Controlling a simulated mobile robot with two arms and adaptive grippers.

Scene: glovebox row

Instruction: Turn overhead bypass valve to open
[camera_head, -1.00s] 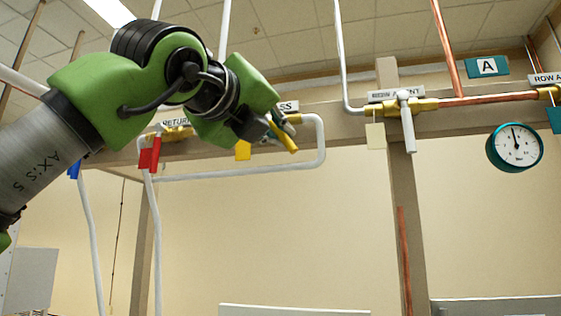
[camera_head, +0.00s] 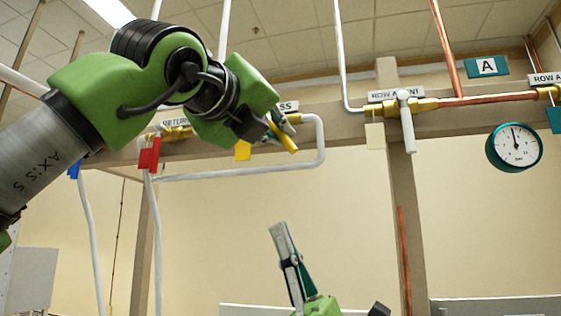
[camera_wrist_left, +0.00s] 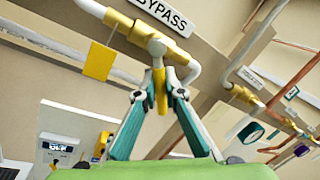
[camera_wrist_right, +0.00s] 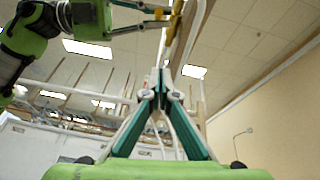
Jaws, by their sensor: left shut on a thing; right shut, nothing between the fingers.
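The bypass valve (camera_wrist_left: 157,46) sits on the overhead pipe under the BYPASS sign (camera_wrist_left: 164,17). Its yellow handle (camera_head: 286,141) hangs down from the valve, roughly crosswise to the pipe in the left wrist view (camera_wrist_left: 160,92). My left gripper (camera_head: 281,122) is shut on this handle; its fingers (camera_wrist_left: 155,98) stand on both sides of it. In the head view my left wrist hides much of the valve and sign. My right gripper (camera_head: 280,232) is shut and empty, pointing up below the valve; its closed fingertips show in the right wrist view (camera_wrist_right: 160,84).
A yellow tag (camera_head: 243,150) and a red tag (camera_head: 149,155) hang left of the handle. A white pipe loop (camera_head: 322,145) bends around below the valve. To the right are a grey-handled valve (camera_head: 407,125) and a round gauge (camera_head: 515,147). The space below the pipes is mostly clear.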

